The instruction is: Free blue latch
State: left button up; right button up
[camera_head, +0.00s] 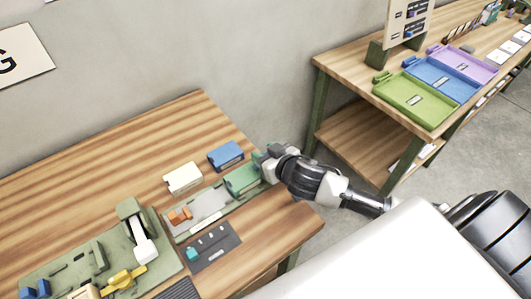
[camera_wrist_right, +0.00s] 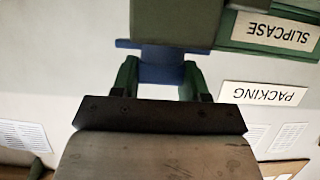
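A green case (camera_head: 242,179) lies at the right end of a grey tray (camera_head: 207,205) on the near wooden table. My right gripper (camera_head: 264,163) is at the case's right end, with the arm coming in from the right. In the right wrist view, the blue latch (camera_wrist_right: 161,68) sits just under a dark green block. The gripper's two green fingers (camera_wrist_right: 160,82) stand on both sides of the latch's narrow part and appear to touch it. The latch is hidden in the head view. My left gripper is not in view.
A blue box (camera_head: 225,155) and a white box (camera_head: 183,178) stand behind the tray. Orange pieces (camera_head: 180,215) lie at its left end. A dark mat (camera_head: 212,246) with small parts lies in front. A green fixture (camera_head: 110,250) stands left. A second table holds coloured trays (camera_head: 415,101).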

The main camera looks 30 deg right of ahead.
jog(key=shift+c, duration=0.8)
